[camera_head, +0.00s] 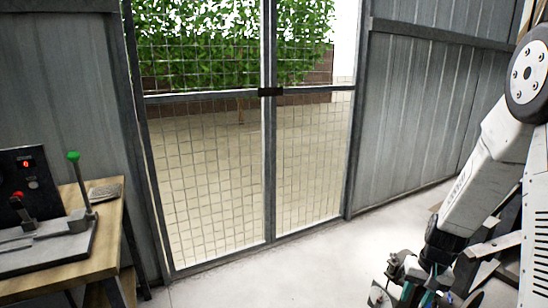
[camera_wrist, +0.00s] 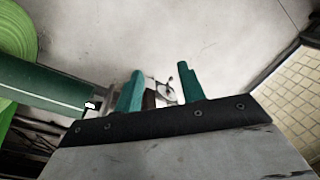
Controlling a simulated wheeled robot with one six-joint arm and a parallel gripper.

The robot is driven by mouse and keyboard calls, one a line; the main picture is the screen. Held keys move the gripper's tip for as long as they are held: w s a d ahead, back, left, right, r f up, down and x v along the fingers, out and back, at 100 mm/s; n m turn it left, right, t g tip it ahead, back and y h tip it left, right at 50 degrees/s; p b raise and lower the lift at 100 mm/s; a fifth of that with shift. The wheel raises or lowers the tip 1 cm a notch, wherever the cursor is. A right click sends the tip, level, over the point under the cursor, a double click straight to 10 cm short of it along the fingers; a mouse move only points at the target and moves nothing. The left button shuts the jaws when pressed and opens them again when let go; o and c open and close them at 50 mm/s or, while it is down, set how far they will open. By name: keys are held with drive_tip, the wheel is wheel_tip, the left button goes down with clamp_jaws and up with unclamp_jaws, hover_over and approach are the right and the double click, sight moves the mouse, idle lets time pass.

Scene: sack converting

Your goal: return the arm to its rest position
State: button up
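My arm (camera_head: 468,200) hangs down at the right of the head view, with its wrist end near the bottom edge over the pale floor. My gripper (camera_wrist: 160,80) shows in the wrist view as two teal fingers standing well apart, so it is open. No held object is seen between the fingers. A small grey metal shape shows between and behind them, and I cannot tell what it is. In the head view the fingers are not clear.
A wooden bench (camera_head: 75,262) with a lever device (camera_head: 45,240) stands at the left. A closed mesh gate (camera_head: 270,170) is at the back between grey metal walls. In the wrist view a green cylinder (camera_wrist: 45,82) and light-green roll (camera_wrist: 15,45) are close at left. The central floor (camera_head: 270,275) is clear.

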drive_tip(key=s+a+r+n, duration=0.1)
drive_tip(key=s+a+r, duration=0.4)
drive_tip(key=s+r, duration=0.2)
drive_tip(key=s+a+r+n+h, duration=0.1)
drive_tip(key=s+a+r+n, duration=0.1)
drive_tip(key=s+a+r, duration=0.4)
drive_tip(key=s+a+r+n+t, duration=0.1)
drive_tip(key=s+a+r, duration=0.4)
drive_tip(key=s+r, duration=0.4)
wheel_tip(320, 180, up, 6)
drive_tip(key=shift+s+a+f+n, duration=0.2)
drive_tip(key=shift+s+a+n, duration=0.05)
drive_tip(key=shift+n, duration=0.15)
